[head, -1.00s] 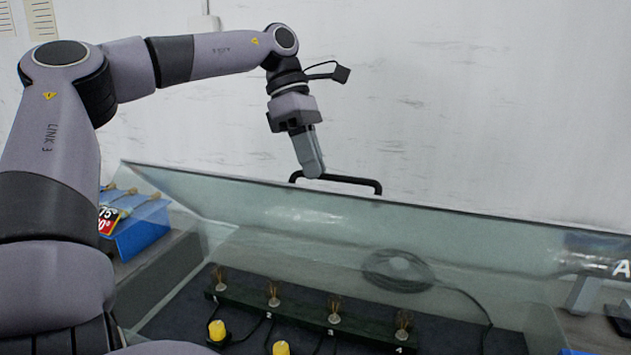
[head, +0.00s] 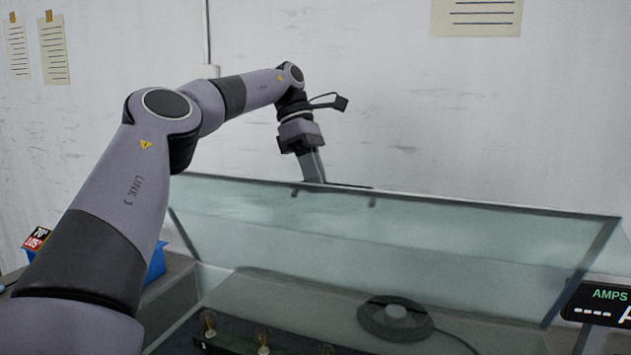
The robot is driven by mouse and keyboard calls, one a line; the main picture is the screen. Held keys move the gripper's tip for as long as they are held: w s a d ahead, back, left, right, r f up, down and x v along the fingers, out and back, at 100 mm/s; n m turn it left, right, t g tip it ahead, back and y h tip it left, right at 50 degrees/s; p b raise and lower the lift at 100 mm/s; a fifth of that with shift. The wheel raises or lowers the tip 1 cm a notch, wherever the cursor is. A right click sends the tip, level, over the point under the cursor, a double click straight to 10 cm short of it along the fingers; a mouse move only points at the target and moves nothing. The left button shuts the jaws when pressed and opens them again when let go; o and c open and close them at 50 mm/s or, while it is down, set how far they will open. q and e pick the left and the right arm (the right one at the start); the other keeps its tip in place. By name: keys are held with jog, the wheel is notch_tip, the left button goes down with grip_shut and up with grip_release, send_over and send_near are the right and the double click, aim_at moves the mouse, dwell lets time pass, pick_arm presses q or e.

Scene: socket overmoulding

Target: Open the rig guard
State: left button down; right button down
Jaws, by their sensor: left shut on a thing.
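The rig guard (head: 400,235) is a clear, greenish panel with a dark frame. It stands raised and tilted over the rig, with its top edge running across the middle of the head view. Its black handle (head: 350,187) shows only as a thin dark strip behind that top edge. My left gripper (head: 314,178) is at the left end of the handle, shut on it, with its fingertips partly hidden behind the guard's edge. My right gripper is not in view.
Under the guard are several small bulb-like parts (head: 263,338) on a dark strip and a coiled black cable (head: 397,312). A display reading AMPS (head: 608,302) stands at the right. A blue bin (head: 157,262) is at the left.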

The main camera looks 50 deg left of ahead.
pick_arm(q)
jog(key=shift+w+a+f, duration=0.35)
jog(key=shift+a+f, duration=0.15)
jog(key=shift+f, duration=0.05)
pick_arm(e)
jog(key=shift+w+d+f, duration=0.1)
pick_arm(q)
jog(key=c, duration=1.5)
grip_release()
jog(key=o, duration=0.3)
jog(key=shift+w+a+f, duration=0.15)
jog(key=shift+w, duration=0.05)
jog(key=shift+o, duration=0.2)
jog(key=shift+w, duration=0.15)
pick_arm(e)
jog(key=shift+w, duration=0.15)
pick_arm(q)
jog(key=shift+r, duration=0.2)
